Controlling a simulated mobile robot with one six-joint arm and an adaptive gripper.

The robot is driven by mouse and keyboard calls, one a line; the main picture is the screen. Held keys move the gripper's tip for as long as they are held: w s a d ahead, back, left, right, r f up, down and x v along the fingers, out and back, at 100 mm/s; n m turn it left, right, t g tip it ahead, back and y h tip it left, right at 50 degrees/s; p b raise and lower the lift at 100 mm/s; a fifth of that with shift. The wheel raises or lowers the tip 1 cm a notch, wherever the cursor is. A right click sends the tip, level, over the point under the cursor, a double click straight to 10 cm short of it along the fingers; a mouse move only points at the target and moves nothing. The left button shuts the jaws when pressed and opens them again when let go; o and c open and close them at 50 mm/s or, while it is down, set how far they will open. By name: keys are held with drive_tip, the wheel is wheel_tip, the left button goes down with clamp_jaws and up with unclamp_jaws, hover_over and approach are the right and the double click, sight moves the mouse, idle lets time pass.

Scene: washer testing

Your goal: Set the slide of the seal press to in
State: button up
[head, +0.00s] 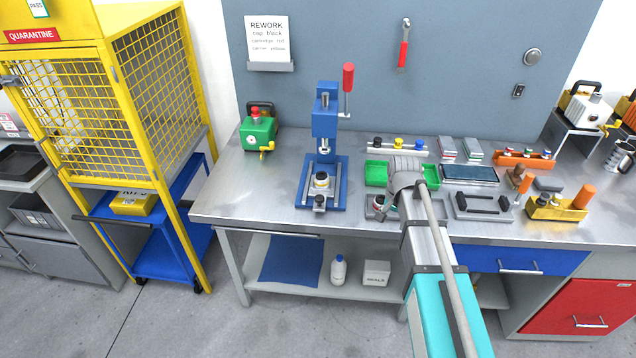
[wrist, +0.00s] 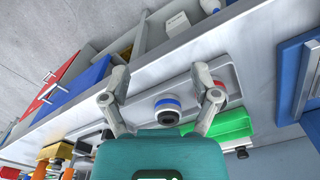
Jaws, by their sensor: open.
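The blue seal press (head: 325,122) stands on the bench left of centre, with a red-knobbed lever (head: 348,78) raised at its side. Its slide (head: 308,186) lies low between rails on the blue base, carrying a round pale and dark part (head: 322,181). A small knob (head: 319,203) is at the slide's front. I cannot tell for certain whether the slide is in or out. My gripper (head: 382,212) is right of the press, apart from it, above a grey tray. In the wrist view my gripper (wrist: 160,72) is open and empty; a blue-ringed part (wrist: 167,108) shows beyond its fingers.
A green bin (head: 376,173) and a grey tray with a red-ringed part (wrist: 219,86) are near my gripper. A green box (head: 258,134) stands left of the press. Bare benchtop (head: 250,190) lies left of the press base. A yellow cage (head: 160,80) stands further left.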

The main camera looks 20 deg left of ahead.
drive_tip(key=w+a+r+m+p, duration=0.1)
drive_tip(key=w+a+r+p, duration=0.2)
drive_tip(key=a, duration=0.4)
drive_tip(key=w+a+r+m+p, duration=0.1)
drive_tip(key=a+r+p, duration=0.35)
drive_tip(key=a, duration=0.25)
wheel_tip(320, 180, up, 5)
drive_tip(key=m+p, duration=0.1)
drive_tip(key=p, duration=0.2)
hover_over(319, 197)
drive_tip(key=shift+f, duration=0.2)
drive_tip(key=shift+f, duration=0.15)
wheel_tip(319, 197, down, 14)
drive_tip(key=b, duration=1.3)
drive_tip(key=shift+r+b, duration=0.25)
drive_tip(key=shift+b, duration=0.15)
drive_tip(key=shift+c, duration=0.3)
clamp_jaws()
